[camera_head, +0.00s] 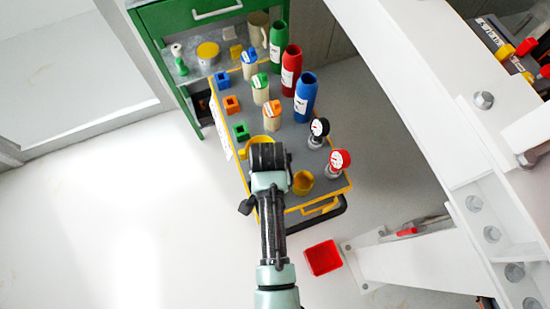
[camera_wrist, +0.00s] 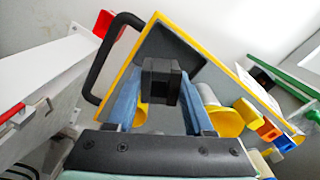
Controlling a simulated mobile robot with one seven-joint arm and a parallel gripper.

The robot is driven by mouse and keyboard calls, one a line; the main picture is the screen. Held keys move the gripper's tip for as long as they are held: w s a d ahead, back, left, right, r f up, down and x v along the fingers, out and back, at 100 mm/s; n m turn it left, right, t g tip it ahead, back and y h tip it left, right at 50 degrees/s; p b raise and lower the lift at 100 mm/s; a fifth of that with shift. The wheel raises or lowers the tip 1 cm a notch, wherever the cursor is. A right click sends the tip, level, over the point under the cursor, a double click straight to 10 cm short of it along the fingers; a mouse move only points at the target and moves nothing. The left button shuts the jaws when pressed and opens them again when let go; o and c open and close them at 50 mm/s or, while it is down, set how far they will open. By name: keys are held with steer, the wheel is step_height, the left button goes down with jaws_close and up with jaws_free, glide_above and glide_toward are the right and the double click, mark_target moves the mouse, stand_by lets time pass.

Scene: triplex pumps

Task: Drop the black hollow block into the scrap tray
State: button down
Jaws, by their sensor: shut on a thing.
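In the wrist view the black hollow block (camera_wrist: 161,82) sits between the two blue-grey fingers of my gripper (camera_wrist: 160,92), which is shut on it. In the head view my arm hides the gripper and the block. A red open box (camera_head: 323,258) on the floor, beyond the cart's handle end, may be the scrap tray. A bit of red (camera_wrist: 103,23) also shows in the wrist view.
The cart (camera_head: 226,167) carries blue, orange and green small blocks, capped containers, tall coloured bottles, two gauges (camera_head: 339,160) and yellow cups (camera_head: 303,182). A black handle (camera_head: 327,217) sticks out at its near end. A white frame (camera_head: 430,258) stands right of the red box. The left floor is clear.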

steer(key=shift+f+b, duration=0.35)
steer(key=shift+f, duration=0.35)
steer(key=shift+r, duration=0.1)
steer(key=shift+c, duration=1)
jaws_free()
step_height(320, 180, up, 13)
steer(key=p, duration=0.2)
steer(key=shift+p, duration=0.3)
